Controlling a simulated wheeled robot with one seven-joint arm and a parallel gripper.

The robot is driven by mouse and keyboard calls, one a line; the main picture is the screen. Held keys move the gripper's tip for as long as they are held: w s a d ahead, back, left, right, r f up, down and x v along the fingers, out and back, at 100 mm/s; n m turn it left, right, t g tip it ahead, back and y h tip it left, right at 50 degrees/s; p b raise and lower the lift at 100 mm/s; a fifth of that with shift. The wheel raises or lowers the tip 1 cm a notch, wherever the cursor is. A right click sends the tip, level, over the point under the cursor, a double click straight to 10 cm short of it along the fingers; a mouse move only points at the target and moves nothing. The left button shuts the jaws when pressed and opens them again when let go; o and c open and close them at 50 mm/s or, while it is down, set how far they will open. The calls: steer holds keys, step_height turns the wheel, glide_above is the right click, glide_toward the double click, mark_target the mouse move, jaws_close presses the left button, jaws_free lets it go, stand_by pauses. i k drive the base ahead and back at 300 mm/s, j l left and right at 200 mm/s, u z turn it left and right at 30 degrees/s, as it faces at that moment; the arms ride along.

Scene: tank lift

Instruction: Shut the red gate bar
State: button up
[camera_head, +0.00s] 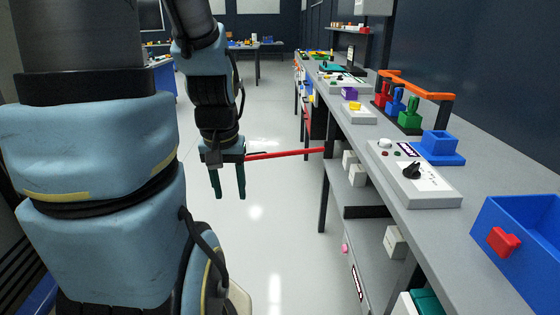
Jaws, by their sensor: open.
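The red gate bar (288,154) is a thin red rod. It shows between my gripper and the leg of the long bench on the right, nearly level, across the aisle. Its left end meets or passes behind the body of my gripper, so that end is hidden. My gripper (229,194) hangs pointing down in the middle of the aisle, with its two dark green fingers apart and nothing seen between them. The fingertips are lower than the bar and to its left. I cannot tell whether the gripper touches the bar.
The long grey bench (510,195) runs along the right, bearing a control box (419,178), a blue holder (437,147) and a blue bin (527,240). White boxes (358,175) sit on the shelf below. The floor (270,215) in the aisle is clear. Tables stand far back.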

mark_target(248, 158)
steer(key=k+j+u, duration=0.1)
steer(key=u, duration=0.85)
steer(key=i, duration=1.8)
steer(key=i+l+z, duration=0.1)
steer(key=i+z, duration=0.15)
steer(key=i, duration=0.25)
steer(key=i+z, duration=0.25)
steer(key=i, duration=0.3)
steer(key=i+j+z, duration=0.1)
steer(key=i+z, duration=0.15)
steer(key=i, duration=0.25)
steer(key=i+j+z, duration=0.25)
steer(key=i, duration=0.25)
steer(key=i+z, duration=0.2)
steer(key=i, duration=0.45)
steer(key=i+z, duration=0.2)
steer(key=i, duration=0.5)
steer(key=i+j+z, duration=0.25)
steer(key=i, duration=0.4)
steer(key=i+z, duration=0.25)
steer(key=i, duration=0.25)
steer(key=i+z, duration=0.3)
steer(key=i, duration=0.25)
steer(key=i+j+z, duration=0.25)
steer(key=i, duration=0.25)
steer(key=z, duration=3.6)
steer(key=i+j+u, duration=0.1)
steer(key=i+u, duration=0.55)
steer(key=k, duration=0.1)
